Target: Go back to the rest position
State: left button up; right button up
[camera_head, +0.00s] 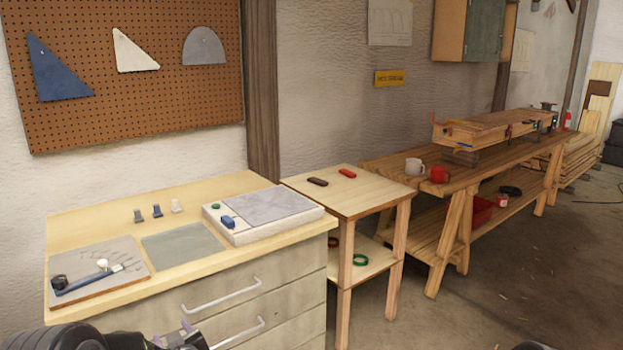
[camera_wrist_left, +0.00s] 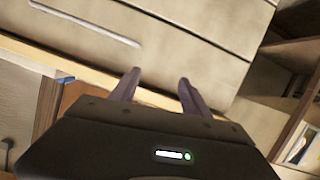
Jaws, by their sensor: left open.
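My left gripper (camera_head: 180,336) is at the bottom edge of the head view, in front of the drawer cabinet (camera_head: 240,310) and below its top. In the left wrist view its two purple fingers (camera_wrist_left: 157,88) stand apart with nothing between them. The cabinet's drawer fronts and a handle (camera_wrist_left: 85,22) show beyond the fingers. My right gripper is not clearly seen; only a small dark shape shows at the bottom right of the head view.
On the cabinet top are a board with tools (camera_head: 100,272), a grey mat (camera_head: 183,246), small clamps (camera_head: 157,211) and a pale box (camera_head: 265,212). A small side table (camera_head: 345,195) and a long workbench (camera_head: 480,165) stand to the right. Open floor lies at the lower right.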

pick_arm(q)
jog(key=s+d+f+m+g+h+p, duration=0.2)
jog(key=s+d+f+m+g+h, duration=0.2)
jog(key=s+d+f+h, duration=0.7)
jog(key=s+d+f+m+g+p, duration=0.1)
jog(key=s+d+f+g, duration=0.1)
jog(key=s+d, duration=0.3)
jog(key=s+d+f+m+g+h+p, duration=0.1)
jog(key=s+d+f+g, duration=0.2)
jog(key=s, duration=1)
jog(key=s+d+f+m+g+p, duration=0.1)
jog(key=s+d+f+g, duration=0.1)
jog(key=s+d+f, duration=0.4)
jog(key=s+d, duration=0.1)
jog(key=s, duration=0.2)
jog(key=shift+s+d+g, duration=0.3)
jog(key=shift+s, duration=0.1)
